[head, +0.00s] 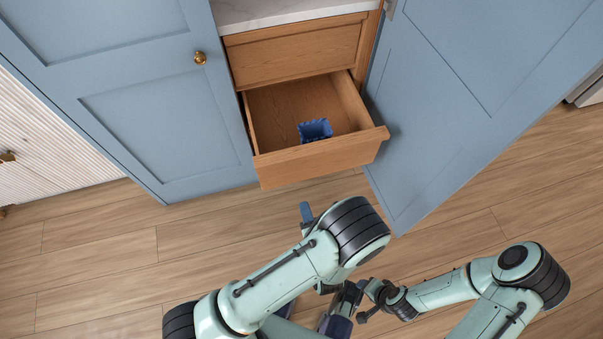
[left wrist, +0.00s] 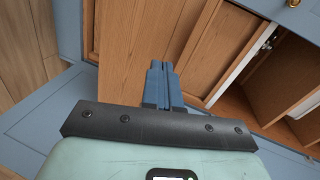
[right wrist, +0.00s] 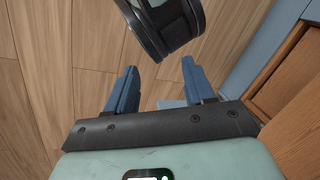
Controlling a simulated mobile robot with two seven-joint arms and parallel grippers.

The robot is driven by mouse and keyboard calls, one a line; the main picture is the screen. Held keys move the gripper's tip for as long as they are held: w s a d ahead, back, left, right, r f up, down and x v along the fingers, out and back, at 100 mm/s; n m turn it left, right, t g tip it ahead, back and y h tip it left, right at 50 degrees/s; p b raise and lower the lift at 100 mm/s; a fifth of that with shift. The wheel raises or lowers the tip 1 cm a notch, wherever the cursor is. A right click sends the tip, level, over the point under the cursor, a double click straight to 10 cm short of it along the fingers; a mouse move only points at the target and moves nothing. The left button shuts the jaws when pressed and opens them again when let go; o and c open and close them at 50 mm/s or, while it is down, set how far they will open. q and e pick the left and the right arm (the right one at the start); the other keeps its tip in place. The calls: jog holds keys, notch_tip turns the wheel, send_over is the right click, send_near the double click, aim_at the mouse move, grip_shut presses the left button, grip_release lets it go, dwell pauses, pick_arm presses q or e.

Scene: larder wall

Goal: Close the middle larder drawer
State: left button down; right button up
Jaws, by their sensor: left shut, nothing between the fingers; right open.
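The wooden larder drawer (head: 320,161) is pulled out below a closed drawer front in the head view. A small blue basket (head: 315,129) sits inside it. My left gripper (head: 306,212) is shut and empty, just in front of and below the drawer front, partly hidden by its own arm. In the left wrist view its fingers (left wrist: 160,82) point at a wooden panel (left wrist: 135,35); I cannot tell whether they touch it. My right gripper (right wrist: 158,88) is open and empty over the floor in the right wrist view, with wooden fronts (right wrist: 285,85) to its right.
A blue door (head: 470,90) stands open right of the drawer, close to its corner. A closed blue door (head: 160,110) with a brass knob (head: 200,58) is on the left. A closed drawer (head: 295,53) lies above. The wooden floor (head: 110,250) at left is clear.

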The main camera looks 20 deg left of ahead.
pick_arm(q)
notch_tip(320, 180, up, 3)
jog(key=d+m+t+y+b, duration=0.1)
jog(key=d+t+y, duration=0.1)
jog(key=b, duration=0.3)
send_near(297, 159)
jog(key=shift+m, duration=0.3)
jog(key=x, duration=0.5)
jog(key=shift+w+a, duration=0.25)
jog(key=shift+a, duration=0.05)
jog(key=shift+w+a, duration=0.3)
jog(key=shift+w, duration=0.2)
pick_arm(e)
jog(key=w+d+f+t, duration=0.1)
jog(key=w+d+f, duration=0.1)
jog(key=w+f, duration=0.3)
jog(key=shift+d+t+h, duration=0.25)
jog(key=shift+t+h, duration=0.05)
jog(key=shift+h, duration=0.1)
pick_arm(q)
jog(key=shift+a, duration=0.1)
